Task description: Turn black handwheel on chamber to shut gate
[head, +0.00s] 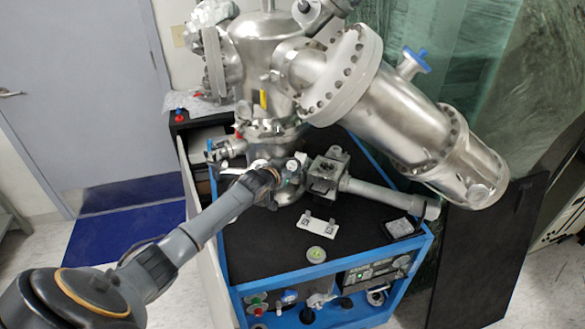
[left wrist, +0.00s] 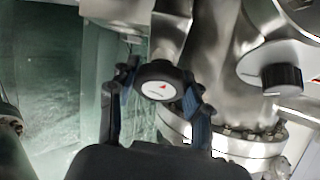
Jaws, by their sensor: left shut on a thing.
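The black handwheel (left wrist: 148,72) is a round black knob with a white face and a red mark. In the left wrist view it sits between the fingertips of my left gripper (left wrist: 158,92), one finger on each side, and the gripper is shut on it. In the head view my left gripper (head: 272,178) reaches the lower part of the steel chamber (head: 268,50); the wheel cannot be made out there. The gate itself is not visible. My right gripper is not in view.
A second black knob (left wrist: 283,78) is to the right in the left wrist view. The chamber stands over a blue-framed cart (head: 290,272) with a black top. A steel side tube (head: 415,120) extends right. A dark panel (head: 485,255) stands at the right.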

